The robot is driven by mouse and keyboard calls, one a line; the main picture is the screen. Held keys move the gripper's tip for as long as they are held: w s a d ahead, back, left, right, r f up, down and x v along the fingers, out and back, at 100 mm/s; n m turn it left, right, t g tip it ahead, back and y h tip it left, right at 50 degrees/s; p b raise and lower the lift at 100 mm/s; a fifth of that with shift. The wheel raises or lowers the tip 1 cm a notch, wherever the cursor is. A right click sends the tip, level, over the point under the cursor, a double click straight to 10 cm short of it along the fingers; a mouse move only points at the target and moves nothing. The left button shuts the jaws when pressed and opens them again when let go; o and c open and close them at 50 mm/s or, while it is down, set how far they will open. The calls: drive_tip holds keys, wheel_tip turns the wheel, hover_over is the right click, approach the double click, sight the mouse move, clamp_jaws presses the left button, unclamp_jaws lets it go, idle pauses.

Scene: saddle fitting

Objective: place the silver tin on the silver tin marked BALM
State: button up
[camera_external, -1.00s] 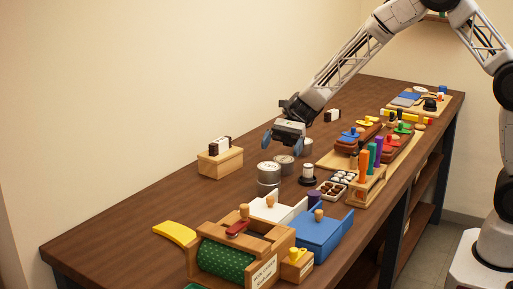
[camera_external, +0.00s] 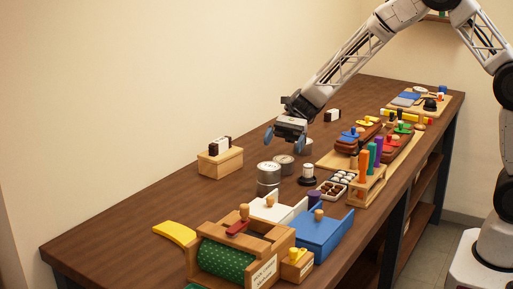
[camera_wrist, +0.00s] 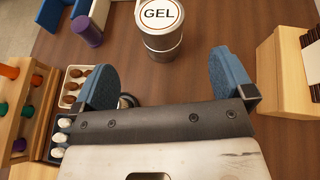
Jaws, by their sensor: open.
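A silver tin marked GEL (camera_wrist: 160,14) shows at the top of the wrist view, on top of another silver tin (camera_wrist: 163,56). In the external view this upright stack (camera_external: 268,177) stands mid-table. A lower silver tin (camera_external: 284,165) stands just behind it, and another (camera_external: 307,147) is farther back, partly hidden by my gripper. I cannot read BALM on any tin. My gripper (camera_external: 284,141) is open and empty above the table, behind the stack. In the wrist view its blue fingers (camera_wrist: 166,78) are spread wide, with bare wood between them and the GEL tin ahead.
A wooden box (camera_external: 220,161) with a brown-and-white block stands left. A black-and-white round piece (camera_external: 308,174), a tray of small balls (camera_external: 332,188) and a rack of coloured handles (camera_external: 367,185) are right. White and blue boxes (camera_external: 322,232) stand in front. The table's left side is mostly clear.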

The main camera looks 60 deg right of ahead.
drive_tip(key=shift+s+r, duration=0.1)
drive_tip(key=s+d+r+n+t+h, duration=0.1)
drive_tip(key=s+d+r+n+h, duration=0.3)
drive_tip(key=s, duration=1)
drive_tip(key=s+d+r+n+t+h, duration=0.1)
drive_tip(key=s+d+r+n+h, duration=0.4)
drive_tip(key=s, duration=1)
drive_tip(key=s+d+r+n+t+h, duration=0.2)
drive_tip(key=s+d+r+n+h, duration=0.2)
drive_tip(key=s, duration=1.1)
drive_tip(key=d+r+n, duration=0.2)
drive_tip(key=d, duration=0.2)
drive_tip(key=shift+d+h, duration=0.2)
drive_tip(key=shift+h, duration=0.1)
